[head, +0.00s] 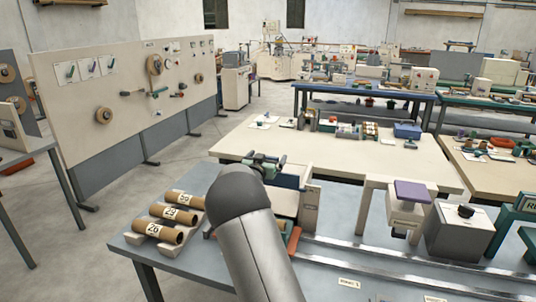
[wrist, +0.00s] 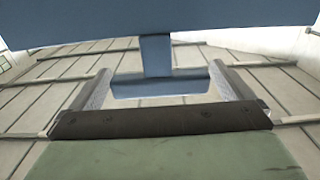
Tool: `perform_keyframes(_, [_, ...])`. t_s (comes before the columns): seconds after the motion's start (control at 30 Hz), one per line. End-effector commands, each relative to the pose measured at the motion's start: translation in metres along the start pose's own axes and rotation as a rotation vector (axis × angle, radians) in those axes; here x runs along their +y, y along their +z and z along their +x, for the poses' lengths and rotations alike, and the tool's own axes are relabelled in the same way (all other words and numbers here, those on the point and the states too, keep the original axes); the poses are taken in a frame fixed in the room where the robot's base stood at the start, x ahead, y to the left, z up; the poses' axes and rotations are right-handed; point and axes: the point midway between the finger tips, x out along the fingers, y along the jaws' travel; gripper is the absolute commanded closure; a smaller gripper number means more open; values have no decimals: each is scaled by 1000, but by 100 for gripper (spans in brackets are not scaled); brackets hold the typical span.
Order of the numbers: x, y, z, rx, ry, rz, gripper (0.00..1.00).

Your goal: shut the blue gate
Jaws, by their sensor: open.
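The blue gate (wrist: 160,28) fills the top of the wrist view as a wide blue panel. A short stem drops from it to a blue crossbar (wrist: 160,86). My gripper (wrist: 161,70) is open, with one finger on each side of the stem and crossbar. Gaps show between the crossbar ends and the fingers, so nothing is gripped. In the head view a blue panel (head: 288,177), apparently the gate, stands just right of my gripper (head: 265,161). My arm hides much of that area, and how far the gate stands open cannot be told.
Several cardboard tubes (head: 168,215) lie on a rack left of my arm. A white machine with a purple top (head: 412,192) and a grey box (head: 460,233) stand at right beside metal rails (head: 400,272). A cream table (head: 235,142) lies behind.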

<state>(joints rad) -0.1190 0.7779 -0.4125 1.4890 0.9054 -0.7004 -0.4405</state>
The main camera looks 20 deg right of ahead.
Motion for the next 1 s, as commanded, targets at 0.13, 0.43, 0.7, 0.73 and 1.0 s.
perform_keyframes(0.13, [0, 0, 12, 0, -1, 0, 0])
perform_keyframes(0.43, [0, 1, 14, -1, -1, 0, 0])
perform_keyframes(0.7, [0, 0, 14, -1, 0, 0, 59])
perform_keyframes(0.73, [0, 1, 14, -1, 0, 0, 59])
perform_keyframes(1.0, [0, 40, 14, -2, 0, 0, 59])
